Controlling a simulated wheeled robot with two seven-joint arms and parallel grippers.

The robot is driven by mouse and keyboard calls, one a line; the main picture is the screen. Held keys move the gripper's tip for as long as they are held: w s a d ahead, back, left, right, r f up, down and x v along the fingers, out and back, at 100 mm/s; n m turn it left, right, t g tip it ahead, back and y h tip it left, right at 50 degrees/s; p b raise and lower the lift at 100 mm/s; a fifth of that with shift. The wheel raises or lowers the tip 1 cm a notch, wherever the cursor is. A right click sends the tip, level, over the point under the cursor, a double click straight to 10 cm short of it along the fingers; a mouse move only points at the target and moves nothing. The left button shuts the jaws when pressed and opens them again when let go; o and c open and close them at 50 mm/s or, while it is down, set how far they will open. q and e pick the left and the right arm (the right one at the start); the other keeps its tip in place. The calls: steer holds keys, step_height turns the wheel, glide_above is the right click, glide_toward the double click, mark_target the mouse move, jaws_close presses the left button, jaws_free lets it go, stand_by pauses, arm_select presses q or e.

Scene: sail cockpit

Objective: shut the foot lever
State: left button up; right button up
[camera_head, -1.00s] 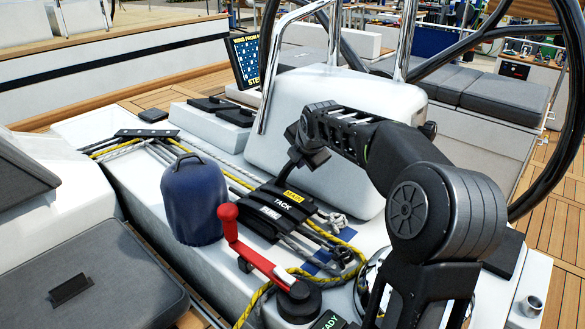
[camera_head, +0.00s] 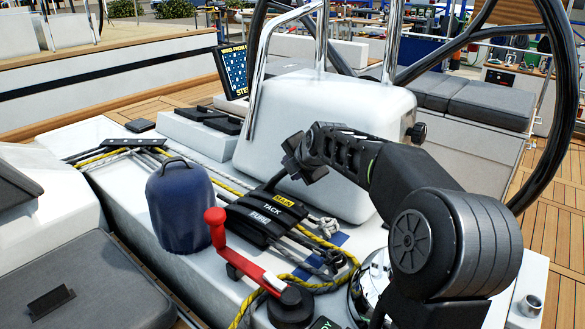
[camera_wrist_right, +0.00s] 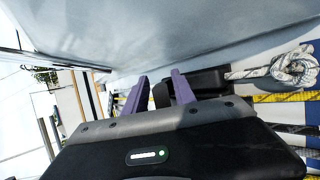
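A black bank of rope clutch levers (camera_head: 264,217) sits on the white deck, with labels reading MAIN, TACK and what looks like FURL. I cannot make out a label reading FOOT. My right gripper (camera_head: 283,181) hangs just above the far end of the bank, close to the white pedestal. A dark narrow piece there may be a raised lever or a finger. In the right wrist view, the two purple fingers of my right gripper (camera_wrist_right: 159,92) stand apart. A black block (camera_wrist_right: 196,82) shows beyond them, partly behind one finger. I cannot tell if they touch it. My left gripper is not in view.
A white pedestal (camera_head: 318,125) rises behind the bank. A blue-covered winch (camera_head: 180,205) stands left of it, and a red-handled winch (camera_head: 245,255) in front. A knotted rope (camera_wrist_right: 294,66) lies near the fingers. A black steering wheel (camera_head: 555,130) stands at right.

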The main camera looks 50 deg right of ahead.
steer(key=shift+o, duration=0.3)
steer(key=shift+s, duration=0.1)
steer(key=v, duration=0.7)
steer(key=shift+s+r, duration=0.25)
steer(key=shift+a, duration=0.1)
steer(key=shift+c, duration=0.4)
